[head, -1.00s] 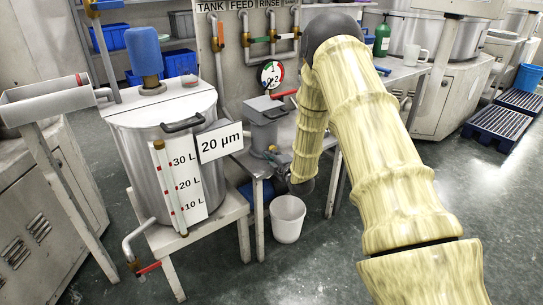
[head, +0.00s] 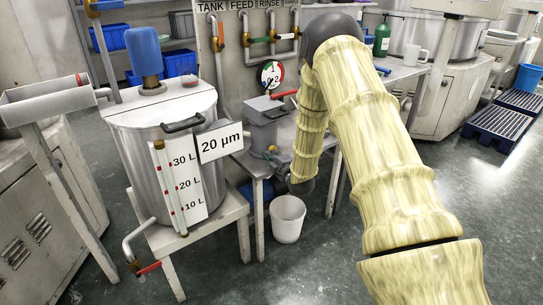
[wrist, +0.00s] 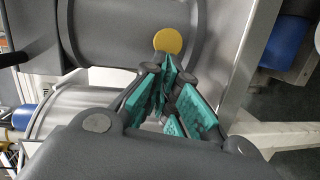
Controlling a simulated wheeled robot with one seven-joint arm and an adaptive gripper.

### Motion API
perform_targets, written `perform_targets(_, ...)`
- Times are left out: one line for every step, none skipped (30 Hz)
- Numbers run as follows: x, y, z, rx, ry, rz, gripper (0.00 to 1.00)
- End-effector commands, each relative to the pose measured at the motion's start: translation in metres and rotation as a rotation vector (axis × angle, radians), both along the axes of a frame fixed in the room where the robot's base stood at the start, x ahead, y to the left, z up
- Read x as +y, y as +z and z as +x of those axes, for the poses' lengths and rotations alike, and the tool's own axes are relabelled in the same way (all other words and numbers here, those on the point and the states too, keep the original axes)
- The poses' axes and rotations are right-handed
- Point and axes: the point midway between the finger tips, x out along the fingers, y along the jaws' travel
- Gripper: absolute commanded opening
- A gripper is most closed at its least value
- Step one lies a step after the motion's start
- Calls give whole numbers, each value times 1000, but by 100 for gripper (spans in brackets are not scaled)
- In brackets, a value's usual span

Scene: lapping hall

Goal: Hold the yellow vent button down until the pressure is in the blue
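The yellow vent button (wrist: 168,41) is a round disc on a grey surface at the top middle of the wrist view. My gripper (wrist: 167,74) has teal-padded fingers whose tips come together just below the button in the picture. The tips overlap or nearly meet its lower edge; I cannot tell whether they touch or press it. Nothing shows between the fingers. In the head view the gripper is mostly hidden by my arm, and I cannot make out the button. The pressure gauge (head: 270,74) has a coloured dial; its needle is too small to read.
A steel tank (head: 140,150) with a blue motor stands on a stand at the left. A grey pot (head: 264,122) sits on a small table below the gauge, with a white bucket (head: 288,218) on the floor. The floor at the right front is clear.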

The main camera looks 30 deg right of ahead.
Motion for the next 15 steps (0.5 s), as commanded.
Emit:
perform_targets(-7, 6, 4, -12, -10, -7, 0)
perform_targets(-7, 6, 4, -12, -10, -7, 0)
perform_targets(-8, 6, 4, -12, -10, -7, 0)
perform_targets(-8, 6, 4, -12, -10, -7, 0)
perform_targets(-8, 6, 4, -12, -10, -7, 0)
perform_targets(-7, 6, 4, -12, -10, -7, 0)
perform_targets(-7, 6, 3, -12, -10, -7, 0)
perform_targets(-6, 6, 3, -12, -9, -6, 0)
perform_targets(-4, 7, 3, -12, -9, -6, 0)
perform_targets(-2, 8, 2, -11, -8, -6, 0)
perform_targets(1, 8, 1, -12, -7, -6, 0)
perform_targets(5, 9, 0, -11, -5, -7, 0)
perform_targets(10, 10, -1, -10, -3, -6, 0)
perform_targets(14, 11, -2, -10, -1, -6, 0)
perform_targets(22, 12, -5, -9, 3, -6, 0)
